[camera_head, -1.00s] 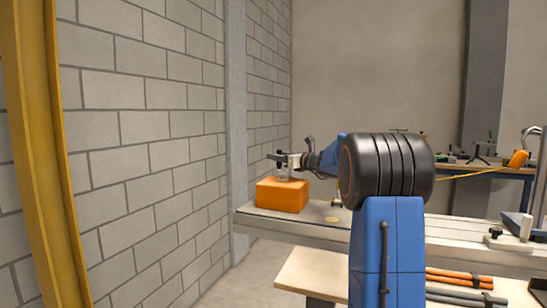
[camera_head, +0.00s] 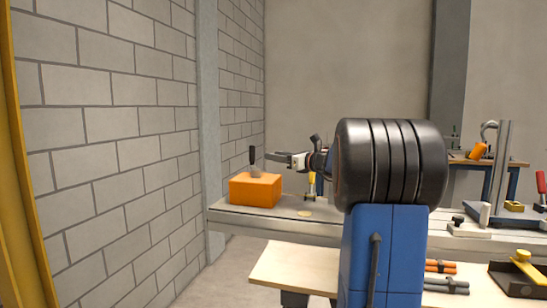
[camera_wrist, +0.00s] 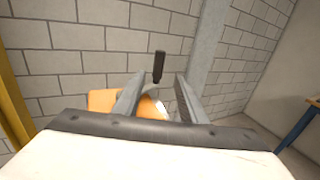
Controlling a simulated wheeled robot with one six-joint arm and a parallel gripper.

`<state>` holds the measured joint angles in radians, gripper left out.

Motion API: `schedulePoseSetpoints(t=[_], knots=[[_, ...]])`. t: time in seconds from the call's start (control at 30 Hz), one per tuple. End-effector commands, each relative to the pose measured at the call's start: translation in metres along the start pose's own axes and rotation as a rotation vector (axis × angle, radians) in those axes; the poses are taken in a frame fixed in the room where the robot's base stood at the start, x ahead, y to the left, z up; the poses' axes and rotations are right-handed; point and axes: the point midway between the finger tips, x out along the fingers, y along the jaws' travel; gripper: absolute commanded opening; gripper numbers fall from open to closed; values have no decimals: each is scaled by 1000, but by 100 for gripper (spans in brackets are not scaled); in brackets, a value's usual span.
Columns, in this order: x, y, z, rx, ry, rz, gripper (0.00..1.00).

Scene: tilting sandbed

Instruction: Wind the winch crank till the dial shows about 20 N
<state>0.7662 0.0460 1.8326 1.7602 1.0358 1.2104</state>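I cannot pick out the winch, its crank or a dial with certainty in either view. My gripper (camera_head: 281,160) is at the end of my arm, over the bench and just right of an upright black-handled tool (camera_head: 252,156). That tool stands in the top of an orange block (camera_head: 256,191). In the wrist view my gripper (camera_wrist: 162,82) has its fingers spread with nothing held. The black handle (camera_wrist: 158,66) shows beyond the gap between them, and part of the orange block (camera_wrist: 101,101) shows behind the left finger. My arm hides the middle of the bench.
A long grey bench (camera_head: 235,220) runs across. At right are an upright post (camera_head: 499,165), a red handle (camera_head: 541,184) and a dark tray (camera_head: 510,285) with a yellow-handled tool (camera_head: 524,266). A yellow-handled tool (camera_head: 312,184) stands near my gripper. A block wall (camera_head: 110,140) bounds the left.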

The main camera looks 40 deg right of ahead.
Motion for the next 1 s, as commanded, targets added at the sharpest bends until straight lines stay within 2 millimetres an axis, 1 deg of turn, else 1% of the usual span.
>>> schedulePoseSetpoints(t=[0.13, 0.17, 0.2, 0.27, 0.3, 0.33, 0.47, 1.0], knots=[[0, 0, 0, 0, 0, 0, 38], [0, 0, 0, 0, 0, 0, 36], [0, 0, 0, -1, 0, 0, 26], [0, -1, 0, -13, 0, 1, 12], [0, -2, 0, -32, 0, 2, 2], [-1, -2, 0, -53, -1, 3, 0], [-4, -10, -1, -218, -2, 10, 0], [-29, -47, -4, -1225, -41, 57, 0]])
